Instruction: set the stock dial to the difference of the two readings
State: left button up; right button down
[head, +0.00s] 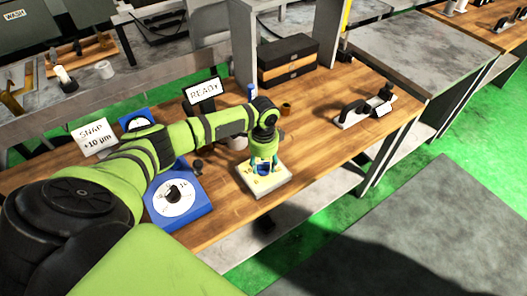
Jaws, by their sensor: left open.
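A cream box with a dial face (279,188) sits near the front edge of the wooden bench, with a small blue part at its middle and marks too small to read. My left gripper (265,163) is open, pointing down over this box, with its fingertips on either side of the blue part; I cannot tell whether they touch it. A blue gauge with a round white face (178,205) and a dark centre lies to the left. A second blue gauge (135,119) stands behind my left arm, partly hidden. My right gripper is not in view.
A card reading "SNAP +10 µm" (95,138) and a "READY" sign (203,90) stand on the bench. Dark drawers (288,60) stand at the back. A black-handled tool on a light base (365,107) is at the right. The bench right of the cream box is clear.

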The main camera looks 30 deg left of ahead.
aim_at(264, 165)
pick_arm(q)
notch_tip(264, 165, up, 12)
dwell(0.5)
dwell(0.3)
